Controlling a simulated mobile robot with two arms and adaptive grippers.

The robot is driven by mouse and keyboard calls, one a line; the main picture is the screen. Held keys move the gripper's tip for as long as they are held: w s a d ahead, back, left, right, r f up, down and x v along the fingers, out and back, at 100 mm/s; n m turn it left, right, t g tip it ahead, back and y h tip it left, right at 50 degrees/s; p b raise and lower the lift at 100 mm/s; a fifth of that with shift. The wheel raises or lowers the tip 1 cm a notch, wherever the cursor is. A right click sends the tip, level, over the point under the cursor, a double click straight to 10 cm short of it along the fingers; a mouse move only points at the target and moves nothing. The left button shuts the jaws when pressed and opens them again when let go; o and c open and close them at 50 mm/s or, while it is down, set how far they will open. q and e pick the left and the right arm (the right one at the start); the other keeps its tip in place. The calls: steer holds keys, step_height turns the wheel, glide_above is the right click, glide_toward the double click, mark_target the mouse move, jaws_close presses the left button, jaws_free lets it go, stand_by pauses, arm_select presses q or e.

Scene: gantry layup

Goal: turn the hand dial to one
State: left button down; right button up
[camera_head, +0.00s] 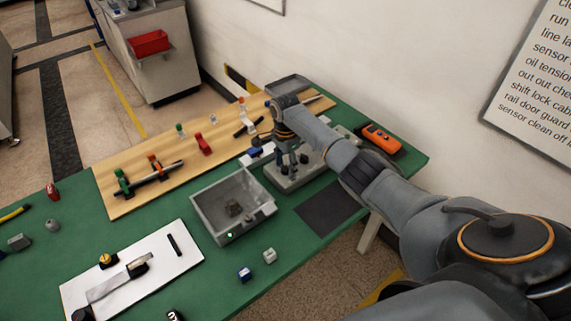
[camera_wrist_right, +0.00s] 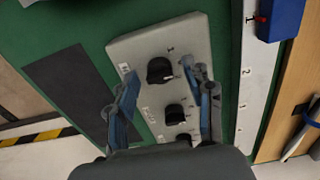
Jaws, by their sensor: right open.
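A light grey dial panel (camera_wrist_right: 195,45) lies on the green bench, with several black knobs in a row. The largest knob (camera_wrist_right: 160,70) has a mark like a 1 beyond it. A second knob (camera_wrist_right: 175,115) and a third knob (camera_wrist_right: 184,139) sit nearer the wrist. The labels are too blurred to tell which is the hand dial. My right gripper (camera_wrist_right: 165,84) is open, its blue-grey fingers apart on either side of the knobs. In the head view my right gripper (camera_head: 288,160) points down over the panel (camera_head: 290,184) and hides its knobs. My left gripper is out of view.
Behind is a wooden board (camera_head: 115,180) with clamps and small parts. An orange device (camera_head: 381,138) lies near the wall side.

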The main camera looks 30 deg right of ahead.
steer(key=shift+c, duration=0.4)
jaws_close()
steer(key=shift+r+n, duration=0.1)
steer(key=shift+n, duration=0.2)
steer(key=n+p, duration=0.1)
steer(key=n, duration=0.1)
steer(key=shift+n+p, duration=0.3)
steer(key=n+p, duration=0.1)
steer(key=n, duration=0.2)
steer(key=shift+n, duration=1.3)
